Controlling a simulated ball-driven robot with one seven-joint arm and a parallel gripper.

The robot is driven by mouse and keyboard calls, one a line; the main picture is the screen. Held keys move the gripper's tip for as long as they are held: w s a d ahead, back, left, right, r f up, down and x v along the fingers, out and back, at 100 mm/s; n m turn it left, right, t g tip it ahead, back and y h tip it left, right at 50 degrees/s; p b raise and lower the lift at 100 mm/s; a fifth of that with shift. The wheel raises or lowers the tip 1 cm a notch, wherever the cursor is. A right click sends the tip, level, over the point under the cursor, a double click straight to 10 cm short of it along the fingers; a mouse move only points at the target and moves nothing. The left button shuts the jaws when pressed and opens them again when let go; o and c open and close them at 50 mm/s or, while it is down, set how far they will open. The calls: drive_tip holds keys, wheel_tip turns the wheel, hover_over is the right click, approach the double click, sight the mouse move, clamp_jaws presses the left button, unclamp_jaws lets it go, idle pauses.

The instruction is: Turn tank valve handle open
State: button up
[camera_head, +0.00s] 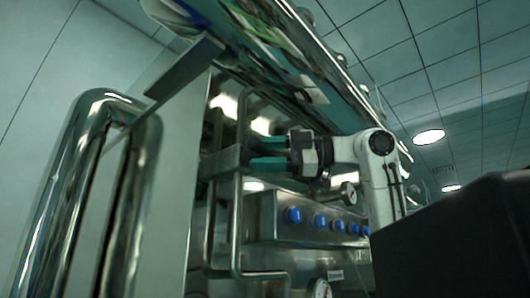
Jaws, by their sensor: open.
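My gripper (254,153) shows near the middle of the picture, with two teal fingers pointing left, one above the other. They are apart, with a gap between them. A horizontal steel bar (222,161) lies just left of the fingertips; I cannot tell whether they touch it. A large shiny steel tank (290,70) runs diagonally above the gripper. A flat, dark metal bar (185,68) slants down at the tank's lower left. I cannot tell for certain which part is the valve handle.
A panel with a row of blue knobs (320,221) is below the gripper, with a round gauge (348,193) above it and another gauge (322,289) at the bottom edge. Thick bent steel pipe (75,190) fills the left foreground. A thin pipe (237,225) runs down below the fingertips.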

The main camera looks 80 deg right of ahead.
clamp_jaws()
idle(0.3)
drive_tip(key=m+t+b, duration=0.1)
drive_tip(key=m+b, duration=0.1)
drive_tip(key=b, duration=0.1)
drive_tip(key=shift+a+f+t, duration=0.1)
drive_tip(key=shift+f+t, duration=0.2)
drive_tip(key=shift+t, duration=0.1)
drive_tip(key=m+t+h+b, duration=0.1)
drive_tip(key=m+b, duration=0.1)
drive_tip(key=m+t+b, duration=0.1)
drive_tip(key=m+b, duration=0.1)
drive_tip(key=m, duration=0.1)
drive_tip(key=shift+w+f+h, duration=0.1)
drive_tip(key=shift+h, duration=0.3)
drive_tip(key=m+t+h+b, duration=0.1)
drive_tip(key=m+h, duration=0.1)
drive_tip(key=m, duration=0.1)
drive_tip(key=m+t+h+b, duration=0.1)
drive_tip(key=m+h+b, duration=0.1)
drive_tip(key=m, duration=0.1)
drive_tip(key=shift+a, duration=0.15)
drive_tip(key=shift+r+m+h+b, duration=0.1)
drive_tip(key=shift+m+h+b, duration=0.35)
drive_tip(key=shift+m+h, duration=0.95)
drive_tip(key=shift+r+m+h+b, duration=0.1)
drive_tip(key=shift+m+h+b, duration=0.3)
drive_tip(key=shift+m+h, duration=0.95)
drive_tip(key=shift+m+y, duration=0.25)
drive_tip(key=shift+m, duration=0.4)
